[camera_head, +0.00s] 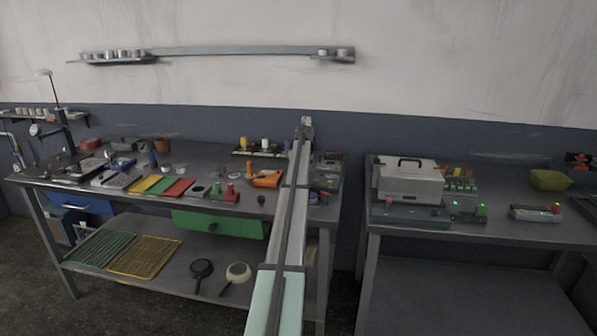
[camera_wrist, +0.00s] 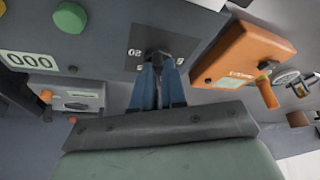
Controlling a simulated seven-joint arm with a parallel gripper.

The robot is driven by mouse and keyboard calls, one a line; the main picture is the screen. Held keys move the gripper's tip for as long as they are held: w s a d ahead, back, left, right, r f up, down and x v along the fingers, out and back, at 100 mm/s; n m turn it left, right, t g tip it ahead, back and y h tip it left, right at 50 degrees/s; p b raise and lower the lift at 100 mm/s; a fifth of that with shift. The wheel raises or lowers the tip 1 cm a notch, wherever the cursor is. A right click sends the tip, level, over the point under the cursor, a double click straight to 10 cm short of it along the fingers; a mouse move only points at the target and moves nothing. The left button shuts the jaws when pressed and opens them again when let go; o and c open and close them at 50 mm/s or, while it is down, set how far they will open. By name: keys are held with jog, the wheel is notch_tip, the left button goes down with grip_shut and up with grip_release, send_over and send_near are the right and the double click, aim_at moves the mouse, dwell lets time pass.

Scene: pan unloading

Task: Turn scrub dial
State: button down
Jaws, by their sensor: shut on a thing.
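The scrub dial (camera_wrist: 157,54) is a small dark knob on a dark grey panel (camera_wrist: 105,42) in the wrist view. Printed digits surround it, partly covered by my fingers. My gripper (camera_wrist: 159,72) has two blue fingers that reach the knob and are shut on it, one on each side. The dial's pointer and exact setting are hidden. A green round button (camera_wrist: 70,17) and a white label reading 000 (camera_wrist: 28,60) are on the same panel to the left. In the head view the dial and my fingertips cannot be made out.
An orange box (camera_wrist: 240,55) with a dark knob and orange lever stands close right of my fingers. A grey device (camera_wrist: 72,93) with an orange button lies left. In the head view, trays and tools crowd the left bench (camera_head: 120,202); a white case (camera_head: 410,182) stands on the right bench.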

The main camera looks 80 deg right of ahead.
jog(key=shift+f, duration=0.1)
dwell(0.3)
jog(key=c, duration=1.2)
grip_release()
jog(key=shift+w, duration=0.1)
jog(key=v, duration=1.3)
jog(key=shift+a+r, duration=0.15)
jog(key=shift+r, duration=0.25)
